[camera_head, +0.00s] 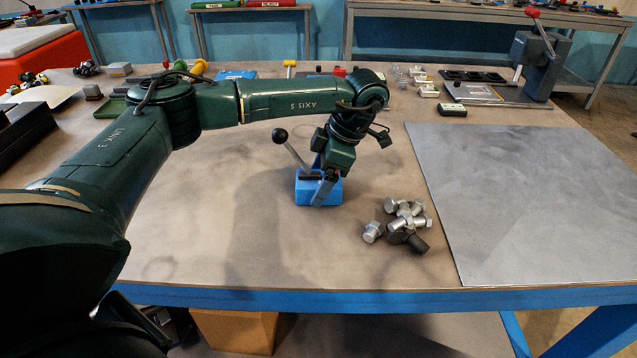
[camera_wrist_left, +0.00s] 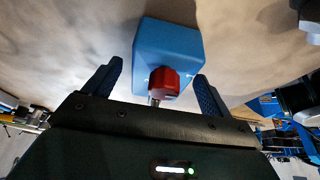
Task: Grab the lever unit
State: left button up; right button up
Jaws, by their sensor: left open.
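The lever unit (camera_head: 303,194) is a small blue box standing on the table near the middle, with a slanted metal lever ending in a black knob. I cannot tell whether either finger touches the unit.
A pile of metal bolts (camera_head: 401,224) lies just right of the unit. A large grey sheet (camera_head: 540,200) covers the table's right side. A lever press (camera_head: 532,65) stands at the back right. Small parts line the back edge. The table front left of the unit is clear.

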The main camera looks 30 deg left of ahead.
pick_arm(q)
jog(key=shift+s+a+f, duration=0.1)
jog(key=shift+a+f, duration=0.05)
jog(key=shift+f, duration=0.35)
jog(key=shift+r, duration=0.1)
jog(key=c, duration=1.4)
